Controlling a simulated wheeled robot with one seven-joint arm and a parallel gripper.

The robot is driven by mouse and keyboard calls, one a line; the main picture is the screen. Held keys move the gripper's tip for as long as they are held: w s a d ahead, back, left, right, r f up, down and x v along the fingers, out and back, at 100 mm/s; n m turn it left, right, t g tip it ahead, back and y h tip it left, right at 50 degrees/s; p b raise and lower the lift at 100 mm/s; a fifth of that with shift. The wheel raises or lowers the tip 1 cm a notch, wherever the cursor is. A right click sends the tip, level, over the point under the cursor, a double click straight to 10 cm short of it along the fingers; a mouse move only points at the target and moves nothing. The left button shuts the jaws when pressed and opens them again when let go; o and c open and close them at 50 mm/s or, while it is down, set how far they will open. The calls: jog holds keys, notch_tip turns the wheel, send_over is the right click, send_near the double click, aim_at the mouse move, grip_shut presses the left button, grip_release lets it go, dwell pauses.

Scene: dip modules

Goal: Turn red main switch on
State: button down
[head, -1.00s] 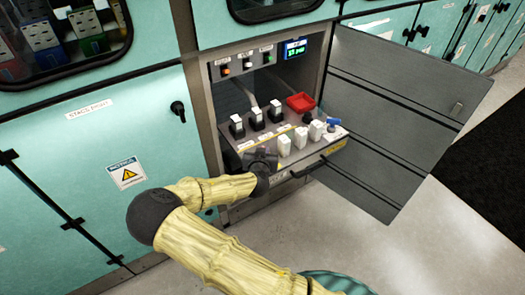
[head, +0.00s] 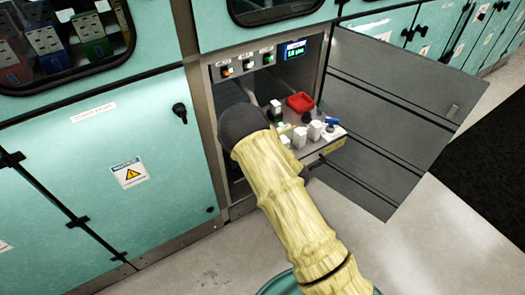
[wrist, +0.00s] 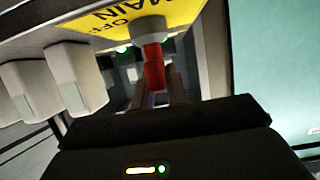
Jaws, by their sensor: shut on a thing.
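The red main switch (wrist: 153,72) shows in the wrist view, below a yellow label (wrist: 120,18) that reads MAIN and OFF upside down. My gripper (wrist: 155,92) is shut on the red switch, with one finger on each side of it. The switch's base is a round grey collar at the label. Whether the switch is at on or off cannot be told. In the head view my arm hides the gripper and the red switch.
Pale blocks (wrist: 78,75) stand close left of the gripper in the wrist view. An open grey door (head: 395,105) stands right of the compartment. The floor in front is clear.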

dwell(0.4)
jog(key=c, duration=1.4)
grip_release()
jog(key=p+v, duration=0.1)
jog(key=v, duration=1.6)
jog(key=shift+d, duration=0.2)
jog(key=shift+r, duration=0.15)
